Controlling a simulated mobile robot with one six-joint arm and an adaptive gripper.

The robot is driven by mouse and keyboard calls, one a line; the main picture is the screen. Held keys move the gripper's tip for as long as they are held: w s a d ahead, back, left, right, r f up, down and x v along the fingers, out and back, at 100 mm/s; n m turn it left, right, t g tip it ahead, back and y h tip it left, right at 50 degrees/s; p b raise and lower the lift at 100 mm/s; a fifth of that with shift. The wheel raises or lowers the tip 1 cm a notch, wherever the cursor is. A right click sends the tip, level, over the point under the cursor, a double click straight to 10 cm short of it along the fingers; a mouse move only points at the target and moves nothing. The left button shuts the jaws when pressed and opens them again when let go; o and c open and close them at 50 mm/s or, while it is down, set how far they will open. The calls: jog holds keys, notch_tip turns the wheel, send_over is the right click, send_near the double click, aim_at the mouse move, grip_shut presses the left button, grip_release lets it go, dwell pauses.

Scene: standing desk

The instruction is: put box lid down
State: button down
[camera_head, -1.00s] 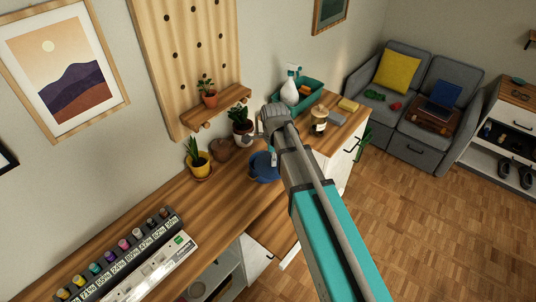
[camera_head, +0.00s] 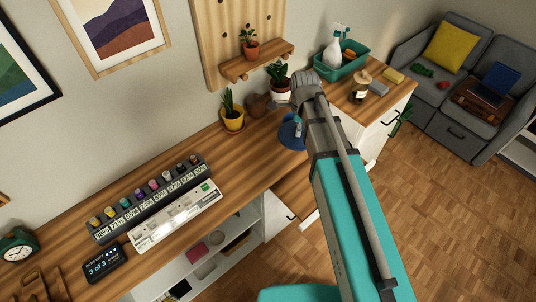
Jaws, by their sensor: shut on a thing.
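A round blue piece (camera_head: 292,133), which I take to be the box lid, shows at the end of my arm, over the wooden desk (camera_head: 247,158). My gripper (camera_head: 297,120) points down and is shut on the blue piece. My own wrist and arm hide much of the fingers and the right side of the piece. I cannot tell whether it touches the desk. I cannot make out a matching box.
A yellow plant pot (camera_head: 232,120), a brown pot-like object (camera_head: 257,105) and a white-potted plant (camera_head: 279,86) stand behind the gripper. A shelf (camera_head: 262,62) hangs above. A labelled marker rack (camera_head: 150,200) is at left. Bare desk lies between.

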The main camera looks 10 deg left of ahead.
jog(key=s+a+f+b, duration=0.2)
jog(key=s+a, duration=0.1)
jog(key=s, duration=0.2)
jog(key=s+a+f+b, duration=0.2)
jog(key=s+a, duration=0.1)
jog(key=s, duration=0.2)
jog(key=shift+s+f, duration=0.3)
jog(key=shift+s, duration=0.1)
jog(key=w+a+f+b, duration=0.2)
jog(key=w+f+b, duration=0.1)
jog(key=w, duration=0.1)
jog(key=w+a+f+b, duration=0.2)
jog(key=w+f+b, duration=0.1)
jog(key=w, duration=0.1)
jog(key=w+a+f+b, duration=0.1)
jog(key=w+f+b, duration=0.2)
jog(key=w, duration=0.1)
jog(key=shift+a, duration=0.4)
jog(key=shift+s, duration=0.1)
jog(key=shift+w+a+f+b, duration=0.2)
jog(key=shift+w+f+b, duration=0.15)
jog(key=shift+f+b, duration=1.65)
